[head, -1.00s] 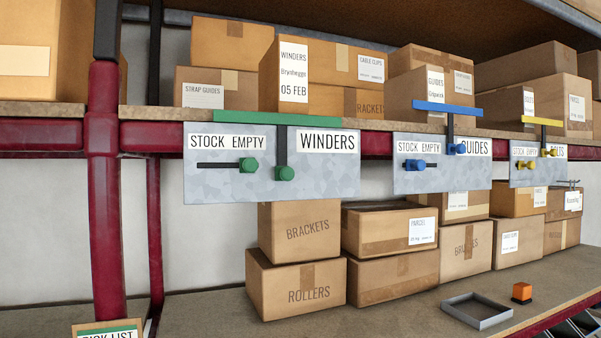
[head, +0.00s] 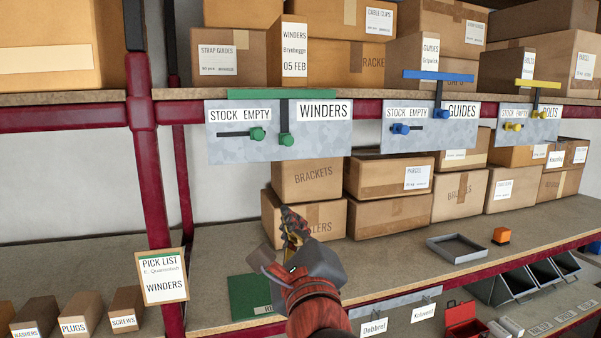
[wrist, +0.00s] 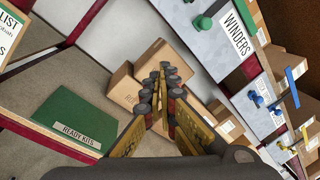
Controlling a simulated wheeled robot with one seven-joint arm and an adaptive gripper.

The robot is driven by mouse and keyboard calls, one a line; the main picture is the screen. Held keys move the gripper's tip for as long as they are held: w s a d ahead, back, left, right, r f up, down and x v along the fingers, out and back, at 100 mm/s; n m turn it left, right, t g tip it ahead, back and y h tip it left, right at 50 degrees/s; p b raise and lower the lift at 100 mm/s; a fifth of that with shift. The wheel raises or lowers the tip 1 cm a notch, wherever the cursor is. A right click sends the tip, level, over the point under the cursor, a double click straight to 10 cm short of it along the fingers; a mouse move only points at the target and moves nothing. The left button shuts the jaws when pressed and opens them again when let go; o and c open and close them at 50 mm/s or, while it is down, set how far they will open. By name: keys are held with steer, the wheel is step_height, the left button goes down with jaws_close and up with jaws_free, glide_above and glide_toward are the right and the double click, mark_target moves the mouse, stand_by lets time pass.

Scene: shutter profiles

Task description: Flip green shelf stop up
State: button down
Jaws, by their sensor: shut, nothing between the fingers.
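The green shelf stop (head: 282,95) is a flat horizontal bar along the top of the WINDERS panel (head: 225,150), at the upper shelf's front edge. A dark stem runs down from it to a green knob (head: 286,139). A second green knob (head: 257,133) sits at the right end of the STOCK EMPTY slot. My gripper (head: 292,215) is below the panel, in front of the BRACKETS and ROLLERS boxes, apart from the stop. Its fingers are shut and empty, also in the wrist view (wrist: 166,75).
Similar panels with a blue stop (head: 438,75) and a yellow stop (head: 537,84) are to the right. A WINDERS box (head: 294,50) stands behind the green stop. A red upright (head: 155,170) is at left. A green READY KITS board (wrist: 80,112) lies on the lower shelf.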

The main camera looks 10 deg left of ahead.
steer(key=d+m, duration=0.1)
steer(key=d+r+m+t+h, duration=0.1)
steer(key=m, duration=0.1)
steer(key=d+r+m+t+h, duration=0.1)
steer(key=m, duration=0.1)
steer(key=shift+w+d+r, duration=0.1)
steer(key=shift+w+r, duration=0.15)
steer(key=shift+w, duration=0.15)
steer(key=shift+w, duration=0.15)
steer(key=w+a+r+p, duration=0.4)
steer(key=w+a+r, duration=0.1)
steer(key=w, duration=0.3)
steer(key=shift+w+r+p, duration=0.3)
steer(key=shift+w, duration=0.1)
steer(key=shift+s+d, duration=0.1)
